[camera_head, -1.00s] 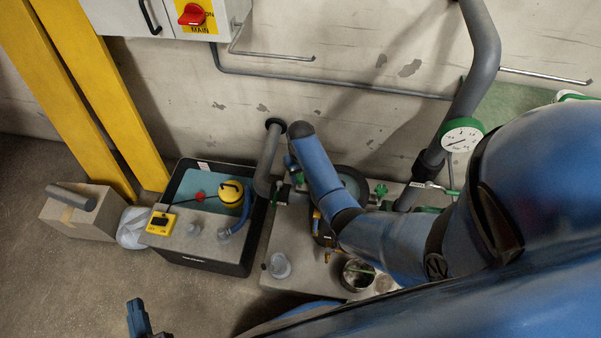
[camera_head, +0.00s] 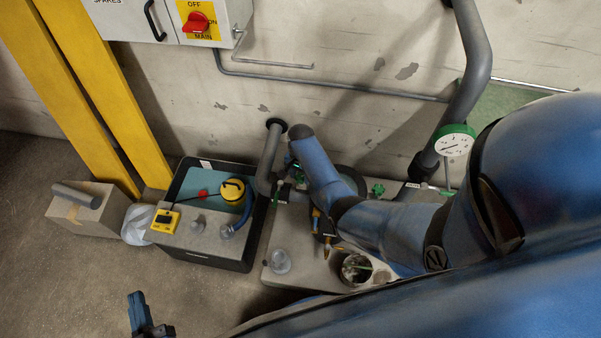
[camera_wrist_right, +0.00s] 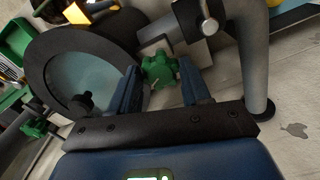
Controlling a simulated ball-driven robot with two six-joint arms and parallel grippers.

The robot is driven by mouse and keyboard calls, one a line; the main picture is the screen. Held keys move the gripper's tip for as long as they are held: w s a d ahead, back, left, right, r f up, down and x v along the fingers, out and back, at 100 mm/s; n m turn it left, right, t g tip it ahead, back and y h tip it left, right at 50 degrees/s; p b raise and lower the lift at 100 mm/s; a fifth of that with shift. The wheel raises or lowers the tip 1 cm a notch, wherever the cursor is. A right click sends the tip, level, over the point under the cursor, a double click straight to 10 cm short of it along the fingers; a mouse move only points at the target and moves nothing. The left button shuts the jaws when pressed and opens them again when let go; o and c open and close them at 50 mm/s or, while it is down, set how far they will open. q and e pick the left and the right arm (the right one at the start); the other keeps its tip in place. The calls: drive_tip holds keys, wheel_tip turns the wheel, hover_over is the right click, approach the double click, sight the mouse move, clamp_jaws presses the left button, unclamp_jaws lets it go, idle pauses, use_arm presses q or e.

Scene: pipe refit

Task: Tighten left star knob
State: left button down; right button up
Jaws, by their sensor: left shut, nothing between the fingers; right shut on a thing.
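The left star knob, green with several lobes, shows in the right wrist view (camera_wrist_right: 160,68), beside the round dark-rimmed housing (camera_wrist_right: 50,65). My right gripper (camera_wrist_right: 163,75) is shut on this knob, one finger on each side. In the head view my right wrist and forearm cover most of the housing, and the fingertips are hard to make out. A second green star knob (camera_head: 378,189) sits on the housing's right side; it also shows at the lower left of the wrist view (camera_wrist_right: 35,128). My left gripper (camera_head: 140,312) is shut and empty, low at the left above the floor.
A black bin (camera_head: 208,262) with a yellow float stands left of the pipework. A grey pipe with a white dial gauge (camera_head: 454,143) rises at the right. A cardboard box (camera_head: 84,212) stands near yellow posts (camera_head: 110,90). Floor at lower left is clear.

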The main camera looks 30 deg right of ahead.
sight(300, 176)
drive_tip(key=m+p, duration=0.1)
drive_tip(key=m, duration=0.4)
drive_tip(key=shift+m, duration=0.3)
idle(0.4)
drive_tip(key=o, duration=0.8)
drive_tip(key=shift+o, duration=0.2)
wheel_tip(300, 176, up, 11)
drive_tip(key=p, duration=0.2)
drive_tip(key=shift+p, duration=0.3)
drive_tip(key=shift+f, duration=0.1)
